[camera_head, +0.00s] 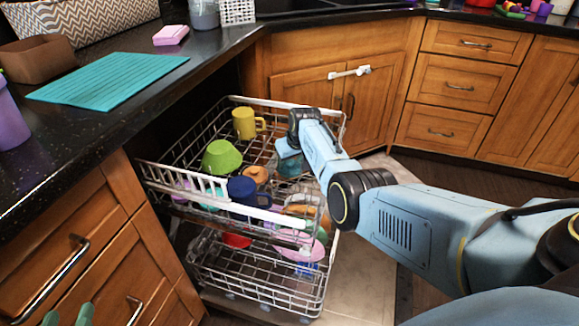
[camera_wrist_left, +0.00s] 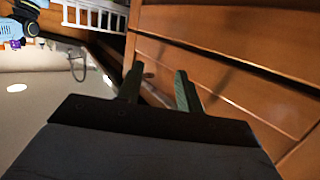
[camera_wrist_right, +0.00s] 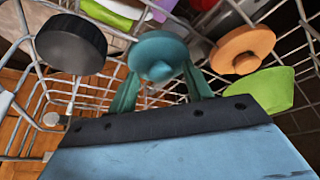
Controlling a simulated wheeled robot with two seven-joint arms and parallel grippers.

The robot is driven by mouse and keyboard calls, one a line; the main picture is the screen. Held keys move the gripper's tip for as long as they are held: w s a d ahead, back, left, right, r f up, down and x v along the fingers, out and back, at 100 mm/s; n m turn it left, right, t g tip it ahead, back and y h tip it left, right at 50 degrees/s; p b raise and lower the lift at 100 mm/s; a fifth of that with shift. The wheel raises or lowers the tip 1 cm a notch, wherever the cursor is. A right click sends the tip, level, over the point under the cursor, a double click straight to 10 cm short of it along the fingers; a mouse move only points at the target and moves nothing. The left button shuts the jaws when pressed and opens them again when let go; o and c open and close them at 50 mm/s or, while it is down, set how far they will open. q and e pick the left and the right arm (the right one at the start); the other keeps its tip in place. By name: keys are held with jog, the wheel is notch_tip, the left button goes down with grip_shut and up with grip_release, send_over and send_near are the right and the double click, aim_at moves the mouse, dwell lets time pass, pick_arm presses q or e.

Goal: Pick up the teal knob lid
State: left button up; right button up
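The teal knob lid (camera_wrist_right: 158,55) is in the dishwasher's upper rack (camera_head: 203,180), with its round knob facing my right gripper in the right wrist view. My right gripper (camera_wrist_right: 159,85) is open, with its teal fingers apart on either side below the lid. The fingertips are close to the lid; whether they touch it cannot be told. In the head view my right arm reaches down into the rack's right side and the lid cannot be clearly made out. My left gripper (camera_wrist_left: 158,70) is open and empty beside the wooden drawer fronts; its green fingertips also show in the head view (camera_head: 67,314).
Beside the lid are a black round lid (camera_wrist_right: 70,44), an orange knob lid (camera_wrist_right: 242,49) and a green bowl (camera_wrist_right: 265,90). A yellow mug (camera_head: 245,123) and blue mug (camera_head: 243,189) stand in the rack. Wire sides surround them. The lower rack (camera_head: 262,280) is also out.

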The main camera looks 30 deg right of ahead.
jog(key=c, duration=0.9)
